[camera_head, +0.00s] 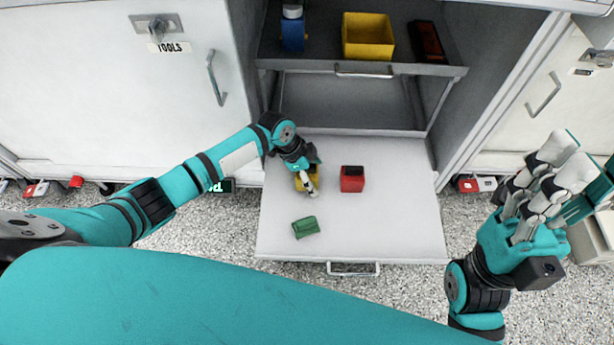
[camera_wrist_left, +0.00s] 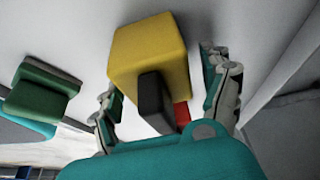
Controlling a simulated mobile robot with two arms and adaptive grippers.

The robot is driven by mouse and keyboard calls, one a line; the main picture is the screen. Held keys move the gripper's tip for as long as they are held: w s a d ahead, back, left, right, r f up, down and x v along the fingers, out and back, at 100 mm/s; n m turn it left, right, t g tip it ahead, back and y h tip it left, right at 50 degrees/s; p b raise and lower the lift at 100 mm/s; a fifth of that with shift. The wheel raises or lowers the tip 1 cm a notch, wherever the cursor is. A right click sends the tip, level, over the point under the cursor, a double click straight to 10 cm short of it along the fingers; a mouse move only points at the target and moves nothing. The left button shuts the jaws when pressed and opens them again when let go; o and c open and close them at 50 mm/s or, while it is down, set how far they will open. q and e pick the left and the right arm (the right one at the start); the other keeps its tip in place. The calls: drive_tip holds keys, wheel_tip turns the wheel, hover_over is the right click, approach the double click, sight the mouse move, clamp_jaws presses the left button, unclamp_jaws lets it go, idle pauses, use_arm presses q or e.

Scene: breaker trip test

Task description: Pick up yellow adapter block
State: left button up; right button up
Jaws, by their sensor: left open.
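The yellow adapter block (camera_head: 314,187) lies on the pulled-out white drawer shelf, partly hidden by my left gripper (camera_head: 308,178). In the left wrist view the yellow block (camera_wrist_left: 150,52), with a black part (camera_wrist_left: 153,98) on its near side, is between the fingers of my open left gripper (camera_wrist_left: 168,97). A gap shows between the right finger and the block; contact on the left is unclear. A red block (camera_head: 352,180) with a black top lies to the right, and a green block (camera_head: 305,227) nearer. My right gripper (camera_head: 552,185) is empty, fingers spread, at the right.
Above the shelf, a compartment holds a yellow bin (camera_head: 368,38), a blue item (camera_head: 293,32) and a dark red-edged box (camera_head: 427,41). The shelf's right half is clear. Its front handle (camera_head: 353,270) sticks out. A cabinet door (camera_head: 120,90) stands left.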

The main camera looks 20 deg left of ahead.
use_arm(q)
drive_tip(key=shift+c, duration=0.3)
drive_tip(key=c, duration=1.6)
drive_tip(key=shift+w+r, duration=0.1)
clamp_jaws()
drive_tip(key=shift+r, duration=0.1)
